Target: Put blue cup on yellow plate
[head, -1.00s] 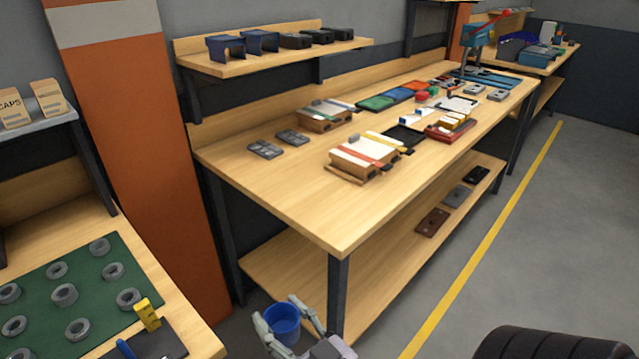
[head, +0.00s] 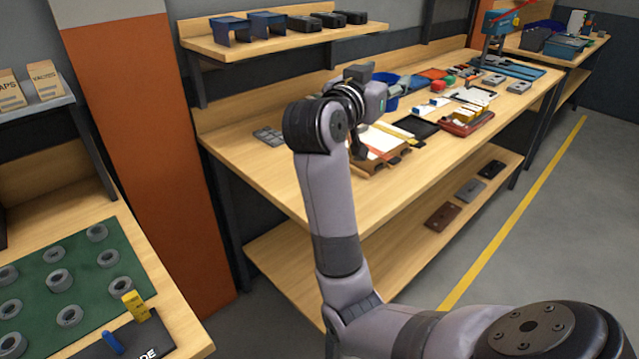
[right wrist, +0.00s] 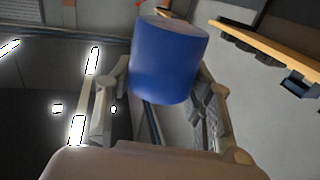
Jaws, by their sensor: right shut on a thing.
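The blue cup (right wrist: 167,62) is between the two fingers of my right gripper (right wrist: 164,75) in the right wrist view, and the gripper is shut on it. In the head view, my right gripper (head: 378,95) is over the workbench (head: 270,180), with the blue cup (head: 393,94) showing just past it. The arm hides most of the fingers there. I cannot make out a yellow plate in either view. My left gripper is not in view.
Wooden boxes (head: 392,160), a black tray (head: 418,128) and a red tray (head: 466,126) with yellow pieces lie on the bench around my arm. A shelf (head: 280,48) with dark parts hangs behind. Bare bench top shows at the front left.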

